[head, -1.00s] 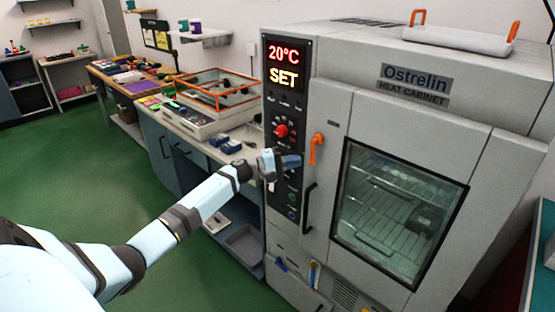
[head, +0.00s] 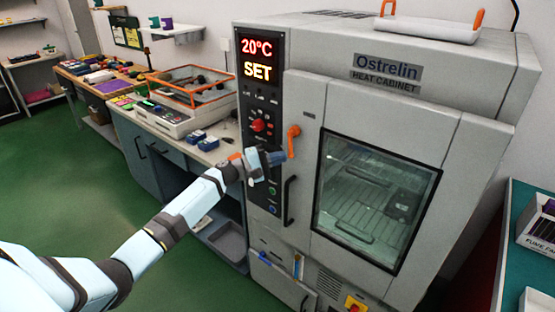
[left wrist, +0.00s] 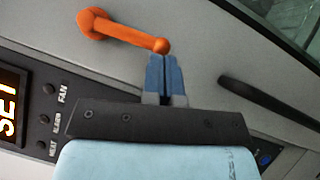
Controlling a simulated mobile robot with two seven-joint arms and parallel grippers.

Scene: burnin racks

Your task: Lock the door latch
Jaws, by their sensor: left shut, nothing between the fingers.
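The door latch (head: 293,140) is an orange lever on the left side of the heat cabinet's door (head: 305,100). In the head view it hangs downward from its pivot. In the left wrist view the orange latch (left wrist: 122,30) lies across the top, its free end just beyond my fingertips. My left gripper (head: 280,157) is shut and empty, with its blue fingers together, close to the latch's lower end. In the left wrist view the fingertips (left wrist: 164,58) are at the free end; I cannot tell whether they touch it. My right gripper is not in view.
A black door handle (head: 289,200) sits below the latch. The control panel (head: 260,125) with a red knob (head: 258,125) is to the left, reading 20°C SET. The door's window (head: 375,200) shows wire racks inside. A workbench (head: 205,150) stands left; green floor is open before it.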

